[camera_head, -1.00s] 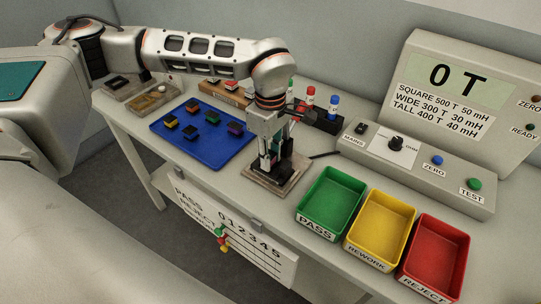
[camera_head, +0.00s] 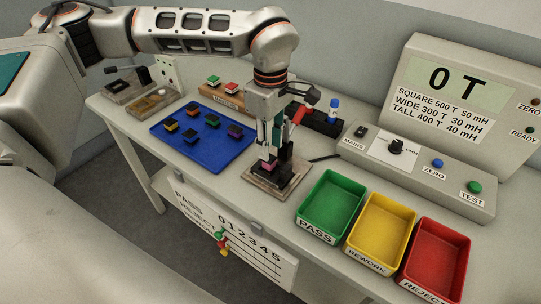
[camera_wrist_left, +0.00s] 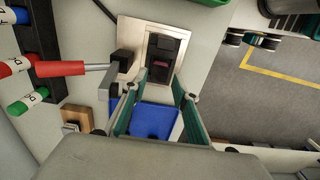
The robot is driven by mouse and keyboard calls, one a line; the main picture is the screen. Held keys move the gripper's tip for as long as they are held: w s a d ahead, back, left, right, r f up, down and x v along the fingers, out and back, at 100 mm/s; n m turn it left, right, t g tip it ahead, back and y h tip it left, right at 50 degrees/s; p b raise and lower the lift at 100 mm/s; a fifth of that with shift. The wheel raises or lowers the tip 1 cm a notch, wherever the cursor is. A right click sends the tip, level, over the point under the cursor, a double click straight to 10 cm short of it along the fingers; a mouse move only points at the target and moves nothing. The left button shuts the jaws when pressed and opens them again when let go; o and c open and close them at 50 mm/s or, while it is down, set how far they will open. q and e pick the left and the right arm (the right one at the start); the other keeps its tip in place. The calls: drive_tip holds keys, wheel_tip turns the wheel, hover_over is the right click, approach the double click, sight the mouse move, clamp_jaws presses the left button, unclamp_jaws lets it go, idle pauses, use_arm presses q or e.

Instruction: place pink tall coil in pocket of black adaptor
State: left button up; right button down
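The pink coil (camera_head: 267,163) sits low at the black adaptor (camera_head: 285,158), under my left gripper. In the wrist view the pink coil (camera_wrist_left: 161,64) shows between dark walls of the black adaptor (camera_wrist_left: 162,49), and it looks to be in the pocket. I cannot tell how deep it sits. The adaptor stands on a metal-edged plate (camera_head: 264,181). My left gripper (camera_head: 269,150) is just above it; in the wrist view its fingertips (camera_wrist_left: 160,80) are spread apart, with no coil held between them. My right gripper is not in view.
A red-handled lever (camera_wrist_left: 62,68) stands close beside the adaptor. A blue tray (camera_head: 206,155) with several coils lies to the left. Green (camera_head: 325,228), yellow (camera_head: 372,247) and red (camera_head: 430,270) bins stand right. The tester (camera_head: 412,183) is behind them.

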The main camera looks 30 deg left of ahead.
sight(270, 160)
use_arm(q)
wheel_tip(270, 160, up, 6)
drive_tip(key=shift+r, duration=0.15)
drive_tip(key=shift+s, duration=0.1)
idle(0.5)
